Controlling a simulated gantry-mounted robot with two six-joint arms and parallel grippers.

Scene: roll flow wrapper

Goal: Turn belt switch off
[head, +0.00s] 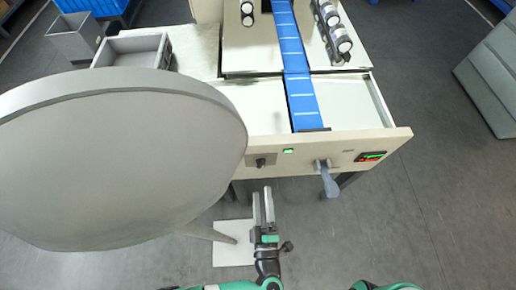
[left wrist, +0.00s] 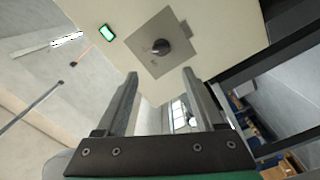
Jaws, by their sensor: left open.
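The belt switch is a small black rotary knob (head: 261,162) on the front panel of the machine. In the left wrist view the knob (left wrist: 161,47) sits on a grey square plate (left wrist: 150,60), beyond the gap between my fingers. My left gripper (head: 263,190) is open and empty, just in front of and below the knob, apart from it. Its two fingers also show in the left wrist view (left wrist: 160,85). A lit green indicator (head: 288,151) is right of the knob in the head view. My right gripper is not in view.
The blue belt (head: 301,95) runs above the panel. A large grey round surface (head: 110,165) fills the left side.

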